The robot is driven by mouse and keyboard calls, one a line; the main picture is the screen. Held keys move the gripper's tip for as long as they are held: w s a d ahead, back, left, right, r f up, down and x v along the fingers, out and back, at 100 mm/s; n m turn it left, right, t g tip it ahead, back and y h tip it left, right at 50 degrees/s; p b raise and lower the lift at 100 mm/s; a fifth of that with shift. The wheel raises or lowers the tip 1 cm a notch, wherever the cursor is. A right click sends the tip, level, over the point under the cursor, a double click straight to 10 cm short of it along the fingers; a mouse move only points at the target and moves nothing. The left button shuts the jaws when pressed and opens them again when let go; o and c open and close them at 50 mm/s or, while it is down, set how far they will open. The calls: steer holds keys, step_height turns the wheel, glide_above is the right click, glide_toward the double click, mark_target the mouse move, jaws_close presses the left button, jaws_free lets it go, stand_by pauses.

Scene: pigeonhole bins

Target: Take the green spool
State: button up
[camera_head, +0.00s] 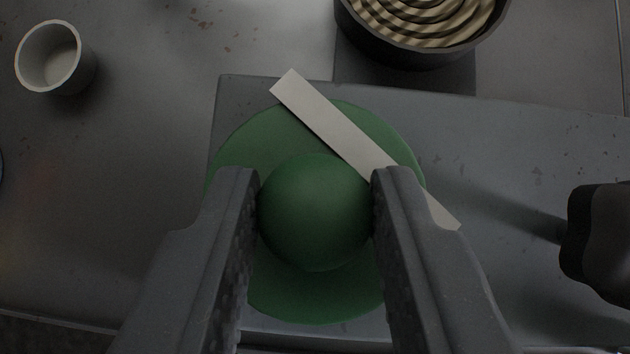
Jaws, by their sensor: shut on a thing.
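The green spool (314,215) is in the middle of the camera_head view, seen from above. It shows a rounded green knob above a wide flat green disc (270,135). My gripper (314,205) is shut on the knob, one finger on its left side and one on its right. The fingers hide parts of the disc's left and right edges. A pale flat strip (335,130) lies slanted across the disc's upper right, and its lower end passes beside my right finger.
A grey slab (520,150) extends under the spool and to the right. A small white cup (50,55) stands at the upper left. A dark round container with a coiled, ridged inside (425,20) is at the top. A dark object (600,240) stands at the right edge.

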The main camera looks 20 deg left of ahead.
steer(key=shift+r, duration=0.85)
stand_by(0.6)
steer(key=shift+r+p, duration=0.65)
steer(key=shift+r, duration=0.8)
